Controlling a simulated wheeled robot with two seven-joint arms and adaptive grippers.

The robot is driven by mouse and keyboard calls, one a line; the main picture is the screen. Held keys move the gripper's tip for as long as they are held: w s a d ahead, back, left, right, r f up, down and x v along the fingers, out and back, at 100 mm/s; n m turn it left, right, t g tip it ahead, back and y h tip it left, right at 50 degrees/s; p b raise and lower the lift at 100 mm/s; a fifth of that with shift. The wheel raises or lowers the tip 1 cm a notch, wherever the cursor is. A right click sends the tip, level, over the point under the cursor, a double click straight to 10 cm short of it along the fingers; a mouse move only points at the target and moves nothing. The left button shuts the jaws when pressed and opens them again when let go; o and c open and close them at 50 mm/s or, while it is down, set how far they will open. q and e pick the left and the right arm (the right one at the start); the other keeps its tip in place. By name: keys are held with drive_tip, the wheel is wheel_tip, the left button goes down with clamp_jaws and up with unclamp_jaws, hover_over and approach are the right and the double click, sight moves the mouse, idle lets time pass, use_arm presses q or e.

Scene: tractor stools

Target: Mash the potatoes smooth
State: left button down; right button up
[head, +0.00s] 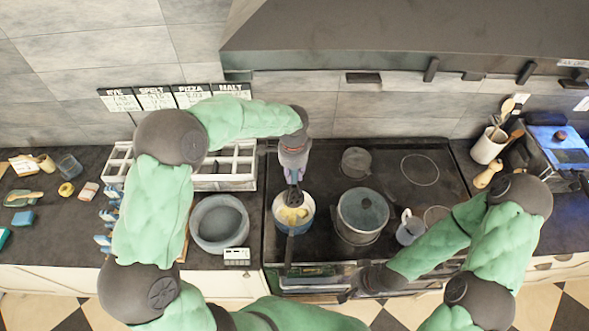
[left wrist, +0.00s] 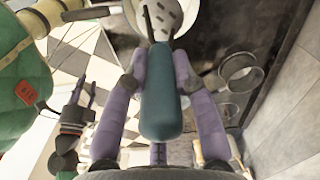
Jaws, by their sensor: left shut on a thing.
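My left gripper (head: 293,178) points down over a small pot (head: 279,208) on the left of the stove. It is shut on a teal handle (left wrist: 160,95), which fills the space between its purple fingers in the left wrist view. Two dark prongs run from the handle toward a pale round shape with dark spots; whether this is the masher plate or the pot's contents is unclear. Yellow potato (head: 293,215) shows in the pot, partly hidden by the tool. My right gripper (left wrist: 83,100) is held low, away from the pot; its fingers look apart and empty.
A grey bowl (head: 219,222) and a white divided rack (head: 228,180) are left of the stove. A utensil crock (head: 487,149) stands right. The range hood overhangs the back.

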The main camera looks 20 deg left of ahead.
use_arm(q)
drive_tip(key=shift+w+f, duration=0.1)
drive_tip(key=shift+w, duration=0.1)
drive_tip(key=shift+s+f+b, duration=0.1)
drive_tip(key=shift+f+b, duration=0.35)
drive_tip(key=shift+f, duration=0.05)
drive_tip(key=b, duration=0.3)
hover_over(294, 197)
drive_tip(key=shift+w+a+f, duration=0.1)
drive_tip(key=shift+w+f, duration=0.05)
drive_tip(key=shift+f, duration=1)
drive_tip(key=shift+w+a+f, duration=0.1)
drive_tip(key=shift+w+f, duration=0.05)
drive_tip(key=shift+f, duration=0.95)
drive_tip(key=shift+r, duration=0.1)
drive_tip(key=shift+f+b, duration=0.3)
drive_tip(key=shift+f+b, duration=2.05)
drive_tip(key=shift+f, duration=1.05)
